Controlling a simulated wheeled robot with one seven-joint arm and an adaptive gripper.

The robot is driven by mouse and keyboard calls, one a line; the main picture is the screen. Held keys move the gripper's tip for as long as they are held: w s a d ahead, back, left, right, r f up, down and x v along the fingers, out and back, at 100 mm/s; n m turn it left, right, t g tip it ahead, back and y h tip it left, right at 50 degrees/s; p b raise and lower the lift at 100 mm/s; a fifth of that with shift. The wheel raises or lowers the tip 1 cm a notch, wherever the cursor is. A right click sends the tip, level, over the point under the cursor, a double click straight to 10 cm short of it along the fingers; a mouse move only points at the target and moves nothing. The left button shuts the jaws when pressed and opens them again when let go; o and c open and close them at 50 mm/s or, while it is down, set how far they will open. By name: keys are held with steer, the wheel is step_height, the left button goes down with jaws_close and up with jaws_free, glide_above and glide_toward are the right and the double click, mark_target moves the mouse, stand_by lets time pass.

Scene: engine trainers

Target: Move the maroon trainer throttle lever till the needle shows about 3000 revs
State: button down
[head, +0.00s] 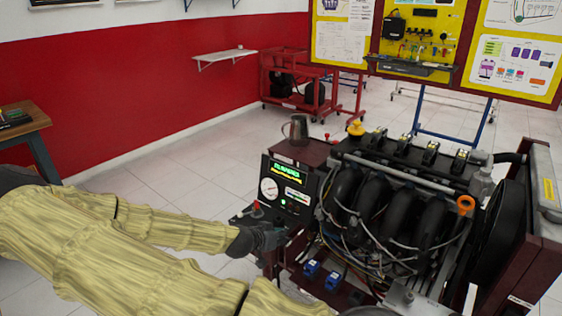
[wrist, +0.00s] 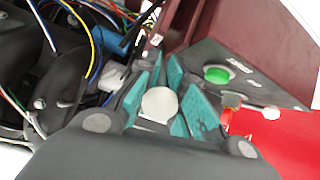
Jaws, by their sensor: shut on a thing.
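The maroon trainer (head: 287,150) stands right of centre in the head view, with an engine on its frame. Its black panel has a white round dial (head: 268,189); the needle is too small to read. My gripper (head: 270,241) is low at the panel's front left, beside the small control ledge. In the wrist view, the teal finger pads of my gripper (wrist: 160,100) close around a pale round knob (wrist: 160,104), seen end-on, which appears to be the throttle lever's. The lever's shaft is hidden.
A green button (wrist: 217,74) sits on the dark ledge near the fingers. A red-topped control (head: 257,207) stands just above my gripper. Engine wires and hoses (head: 375,240) crowd the right side. Open tiled floor (head: 160,185) lies to the left.

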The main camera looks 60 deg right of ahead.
steer(key=shift+w+r, duration=0.1)
steer(key=shift+w, duration=0.1)
steer(key=c, duration=1.7)
jaws_free()
steer(key=shift+a, duration=0.1)
steer(key=shift+o, duration=0.7)
steer(key=shift+a+r, duration=0.15)
steer(key=shift+a, duration=0.05)
steer(key=shift+s+a+r, duration=0.15)
steer(key=shift+a+r, duration=0.3)
steer(key=shift+a, duration=0.05)
steer(key=shift+x, duration=0.85)
steer(key=v, duration=1.4)
steer(key=shift+f, duration=0.25)
steer(key=shift+a, duration=0.15)
